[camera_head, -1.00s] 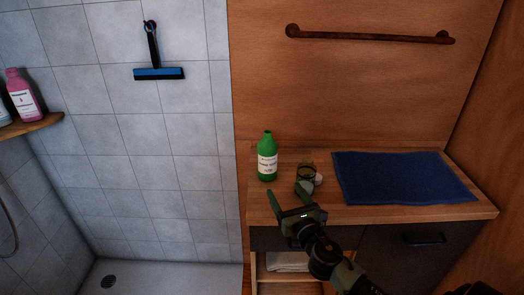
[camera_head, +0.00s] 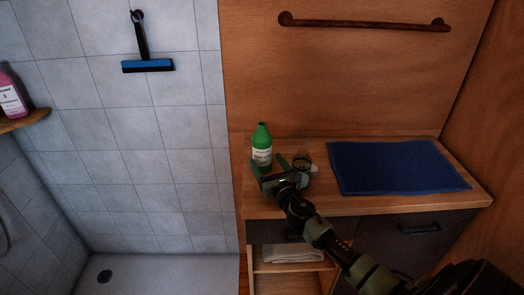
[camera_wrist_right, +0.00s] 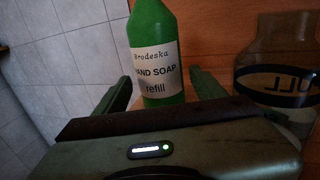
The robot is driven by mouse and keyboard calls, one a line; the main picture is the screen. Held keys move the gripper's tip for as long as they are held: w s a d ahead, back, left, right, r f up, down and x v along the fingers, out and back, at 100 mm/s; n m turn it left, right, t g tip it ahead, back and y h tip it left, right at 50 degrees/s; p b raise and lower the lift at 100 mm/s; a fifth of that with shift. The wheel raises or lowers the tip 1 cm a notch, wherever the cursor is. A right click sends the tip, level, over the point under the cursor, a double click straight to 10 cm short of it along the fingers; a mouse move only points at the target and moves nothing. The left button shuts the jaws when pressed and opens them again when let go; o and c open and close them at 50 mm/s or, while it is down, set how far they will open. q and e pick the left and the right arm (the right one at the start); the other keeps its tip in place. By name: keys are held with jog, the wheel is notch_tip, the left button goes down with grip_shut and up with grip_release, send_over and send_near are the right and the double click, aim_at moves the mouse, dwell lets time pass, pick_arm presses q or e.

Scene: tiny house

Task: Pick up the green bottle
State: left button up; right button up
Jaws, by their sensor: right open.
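The green bottle (camera_head: 262,136), with a white hand soap label, stands upright on the wooden counter near its left end. It also shows in the right wrist view (camera_wrist_right: 153,27), centred between my fingers. My right gripper (camera_head: 271,164) is open and empty at the near side of the bottle, one finger on each side of it as seen from the wrist. I cannot tell how far the fingertips reach around the bottle. The bottle's foot is partly hidden behind my gripper. My left gripper is not in view.
A glass jar (camera_wrist_right: 281,48) stands close to the right of the bottle; it also shows in the head view (camera_head: 303,158). A blue mat (camera_head: 395,167) covers the counter's right part. A tiled wall (camera_head: 180,120) lies left of the counter, and a towel bar (camera_head: 365,23) hangs above.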

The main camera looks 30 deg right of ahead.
jog(key=x, duration=0.3)
jog(key=shift+w+f, duration=0.1)
jog(key=shift+w, duration=0.1)
jog(key=shift+s, duration=0.1)
jog(key=shift+c, duration=0.5)
grip_shut()
jog(key=shift+r+p, duration=0.85)
jog(key=shift+r, duration=0.8)
notch_tip(320, 180, up, 12)
jog(key=p, duration=0.3)
notch_tip(320, 180, up, 5)
jog(key=p, duration=0.1)
send_over(266, 152)
jog(key=w, duration=0.1)
jog(key=shift+w+f, duration=0.1)
jog(key=shift+w, duration=0.1)
